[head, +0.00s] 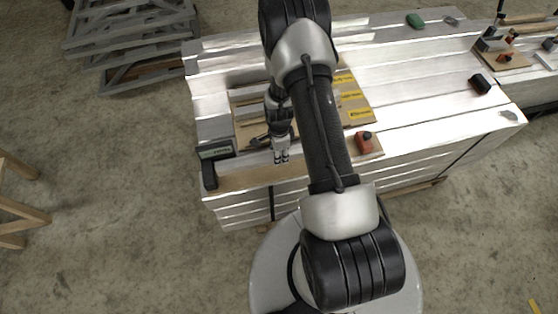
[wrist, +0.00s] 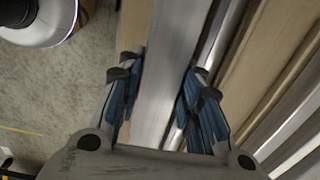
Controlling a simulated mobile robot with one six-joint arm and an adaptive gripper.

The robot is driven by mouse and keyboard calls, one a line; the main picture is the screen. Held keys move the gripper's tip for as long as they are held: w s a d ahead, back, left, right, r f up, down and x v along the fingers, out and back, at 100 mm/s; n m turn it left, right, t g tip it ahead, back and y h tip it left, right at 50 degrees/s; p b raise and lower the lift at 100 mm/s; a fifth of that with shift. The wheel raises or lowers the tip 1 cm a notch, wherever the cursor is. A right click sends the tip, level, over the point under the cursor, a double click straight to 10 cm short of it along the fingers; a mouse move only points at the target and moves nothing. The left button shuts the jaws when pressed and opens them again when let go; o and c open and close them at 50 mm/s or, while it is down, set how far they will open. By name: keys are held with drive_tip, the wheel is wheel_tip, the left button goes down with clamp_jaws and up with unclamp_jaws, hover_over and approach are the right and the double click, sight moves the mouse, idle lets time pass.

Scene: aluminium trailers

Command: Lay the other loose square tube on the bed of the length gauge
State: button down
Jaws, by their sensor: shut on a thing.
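In the wrist view, my gripper (wrist: 162,78) has its blue-padded fingers on both sides of a silver square tube (wrist: 165,50). The tube runs up and out of the picture between the fingertips. In the head view, my gripper (head: 281,158) points down near the front edge of the bench, and I cannot make out the held tube clearly there. The length gauge seems to be the long wooden strip (head: 245,179) along the front edge, with a black block (head: 209,175) at its left end and a display box (head: 216,150) behind it.
A board with yellow labels (head: 360,114) lies behind my gripper, partly hidden by my arm. A red block (head: 364,142) stands to the right. More wood and metal strips (wrist: 285,105) lie right of the tube in the wrist view. The bench's right side is mostly clear.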

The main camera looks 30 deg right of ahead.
drive_tip(key=shift+f+b, duration=0.6)
drive_tip(key=shift+f, duration=1.5)
drive_tip(key=shift+f, duration=0.2)
drive_tip(key=c, duration=1.4)
unclamp_jaws()
drive_tip(key=shift+r, duration=0.1)
